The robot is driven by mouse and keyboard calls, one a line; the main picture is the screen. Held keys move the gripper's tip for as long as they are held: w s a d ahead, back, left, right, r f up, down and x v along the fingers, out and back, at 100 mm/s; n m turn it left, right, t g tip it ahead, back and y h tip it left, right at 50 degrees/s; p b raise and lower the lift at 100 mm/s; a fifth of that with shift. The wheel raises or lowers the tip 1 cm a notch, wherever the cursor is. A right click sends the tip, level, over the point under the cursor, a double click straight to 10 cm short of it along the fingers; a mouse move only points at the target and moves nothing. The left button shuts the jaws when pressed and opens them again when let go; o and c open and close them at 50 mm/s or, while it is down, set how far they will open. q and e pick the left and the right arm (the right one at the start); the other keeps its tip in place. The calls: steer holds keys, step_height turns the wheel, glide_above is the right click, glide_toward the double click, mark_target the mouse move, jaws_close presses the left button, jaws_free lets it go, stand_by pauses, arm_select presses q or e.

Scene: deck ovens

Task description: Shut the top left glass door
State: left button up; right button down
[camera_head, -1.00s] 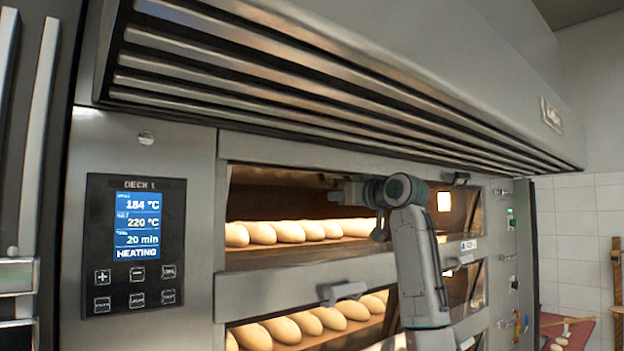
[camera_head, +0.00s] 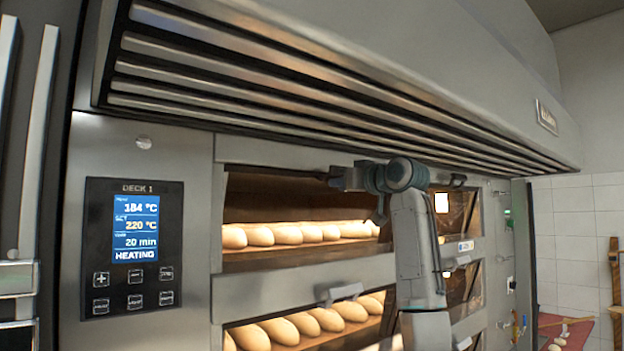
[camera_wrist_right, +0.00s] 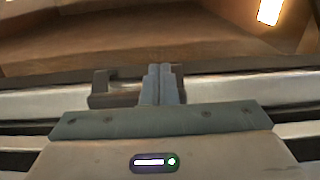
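The top left oven opening (camera_head: 285,205) shows a row of pale loaves; I cannot tell from the head view how far its glass door stands from closed. My right gripper (camera_head: 334,179) is at the upper edge of this opening, with its arm reaching up in front of the right part. In the right wrist view, its fingers (camera_wrist_right: 162,84) are together, with nothing visible between them. They overlap a dark bar-shaped handle (camera_wrist_right: 115,90), close to or touching it. The handle is largely hidden in the head view. My left gripper is out of view.
A lower deck with loaves and a handle (camera_head: 340,291) lies below. A slatted hood (camera_head: 330,95) overhangs the doors. The control panel (camera_head: 133,245) is at left, and the right-hand doors (camera_head: 457,215) are behind my arm.

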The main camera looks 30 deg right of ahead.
steer(key=s+f+b, duration=0.2)
steer(key=s+b, duration=0.4)
steer(key=s, duration=0.2)
steer(key=shift+s+d+f, duration=0.25)
steer(key=shift+s+d, duration=0.05)
steer(key=shift+s, duration=0.05)
steer(key=shift+w, duration=0.15)
stand_by(0.6)
steer(key=shift+f, duration=0.1)
stand_by(0.3)
